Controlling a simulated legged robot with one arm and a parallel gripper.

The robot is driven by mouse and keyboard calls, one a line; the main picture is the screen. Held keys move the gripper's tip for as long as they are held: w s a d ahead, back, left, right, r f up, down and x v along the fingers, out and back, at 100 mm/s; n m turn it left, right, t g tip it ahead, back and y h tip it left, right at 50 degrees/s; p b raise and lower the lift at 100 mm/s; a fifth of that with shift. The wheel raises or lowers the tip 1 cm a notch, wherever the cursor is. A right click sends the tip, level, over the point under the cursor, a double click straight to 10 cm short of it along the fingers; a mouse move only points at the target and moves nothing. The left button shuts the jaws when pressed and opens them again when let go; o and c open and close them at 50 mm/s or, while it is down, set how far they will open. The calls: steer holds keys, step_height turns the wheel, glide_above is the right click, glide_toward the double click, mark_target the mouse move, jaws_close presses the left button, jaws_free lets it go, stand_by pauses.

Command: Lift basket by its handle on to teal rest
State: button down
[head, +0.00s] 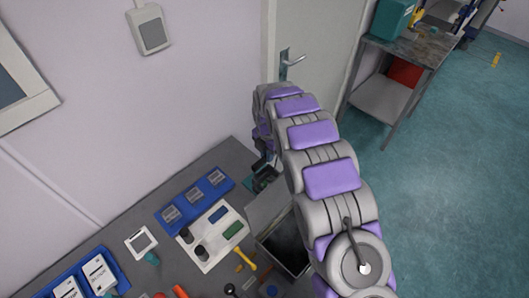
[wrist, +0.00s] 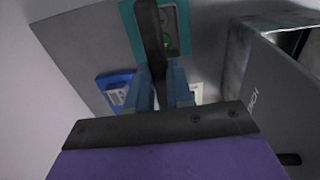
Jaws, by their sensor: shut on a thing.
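In the wrist view, my gripper (wrist: 161,88) has its blue fingers closed on a dark upright bar, which looks like the basket handle (wrist: 151,32). Behind the bar is a teal piece (wrist: 127,14), which looks like the teal rest, around a grey area with green round items. The basket body is mostly hidden, and I cannot tell whether it touches the teal piece. In the head view, a small dark object with green on it (head: 265,180), probably the basket, shows at the arm's end by the bench's back edge. My arm partly hides the area.
A grey open bin (head: 270,209) stands close to the gripper; its lettered wall (wrist: 262,85) shows in the wrist view. A blue tray (head: 223,184) of grey blocks and a white tray (head: 207,264) lie left. A yellow-handled tool (head: 244,257) lies in front. Wall and door are behind.

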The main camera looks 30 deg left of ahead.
steer(key=shift+d+f, duration=0.15)
steer(key=shift+d, duration=0.4)
steer(key=c, duration=1.4)
jaws_free()
steer(key=shift+a+f, duration=0.1)
steer(key=shift+a, duration=0.15)
steer(key=o, duration=0.3)
steer(key=shift+a, duration=0.4)
steer(key=shift+o, duration=0.8)
steer(key=shift+d+r, duration=0.3)
steer(key=shift+d, duration=0.4)
steer(key=r, duration=0.5)
steer(key=a+r, duration=0.1)
steer(key=r, duration=0.1)
steer(key=shift+w+a+r, duration=0.1)
steer(key=shift+r, duration=0.1)
step_height(320, 180, up, 9)
steer(key=shift+r, duration=0.2)
steer(key=shift+d, duration=0.35)
